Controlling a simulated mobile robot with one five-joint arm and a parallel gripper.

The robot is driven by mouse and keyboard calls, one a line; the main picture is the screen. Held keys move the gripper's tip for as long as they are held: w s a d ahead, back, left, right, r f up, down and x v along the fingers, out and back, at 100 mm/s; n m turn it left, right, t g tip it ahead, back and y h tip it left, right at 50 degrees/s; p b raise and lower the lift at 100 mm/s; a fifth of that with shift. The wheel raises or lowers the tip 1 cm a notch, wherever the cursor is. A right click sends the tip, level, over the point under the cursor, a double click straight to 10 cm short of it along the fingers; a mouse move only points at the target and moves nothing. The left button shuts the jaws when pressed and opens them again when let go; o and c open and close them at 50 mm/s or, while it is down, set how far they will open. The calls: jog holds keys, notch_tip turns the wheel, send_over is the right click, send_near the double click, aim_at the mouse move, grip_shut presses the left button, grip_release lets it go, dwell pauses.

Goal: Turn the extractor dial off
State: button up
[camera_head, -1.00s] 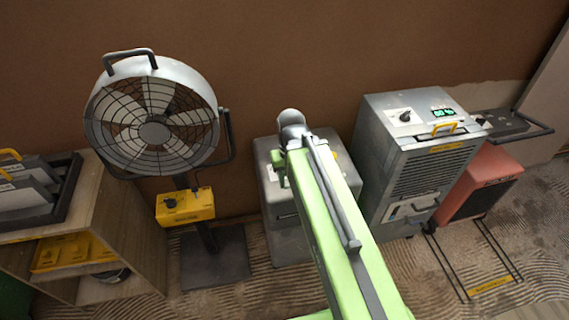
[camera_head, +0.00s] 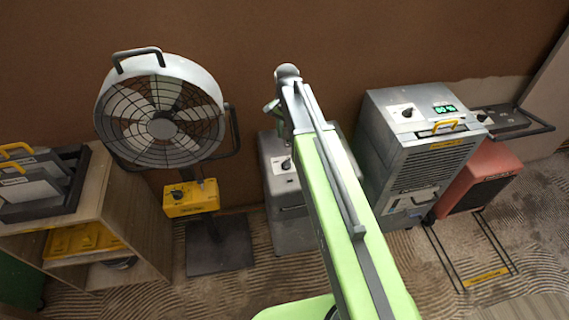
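Three machines carry dials, and no readable label tells me which is the extractor. A grey box (camera_head: 290,210) stands in the middle, partly hidden behind my arm, with a small dark dial (camera_head: 287,163) on a white plate. A grey metal unit (camera_head: 372,150) to the right has a dark knob (camera_head: 407,112) on top beside a green display. A drum fan (camera_head: 160,120) at left has a yellow control box (camera_head: 190,197) with a black knob (camera_head: 177,194). My gripper (camera_head: 272,107) is above the middle box, apart from its dial; its fingers are too small to make out.
A wooden shelf (camera_head: 140,225) with grey cases and yellow items stands at far left. A red heater (camera_head: 480,170) is at right, with a black wire frame (camera_head: 463,250) on the floor before it. A brown wall is close behind the machines.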

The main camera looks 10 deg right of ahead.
aim_at(286, 161)
notch_tip(286, 161, down, 14)
jog(key=b, duration=1.3)
jog(key=shift+f, duration=0.25)
jog(key=shift+r, duration=0.1)
grip_shut()
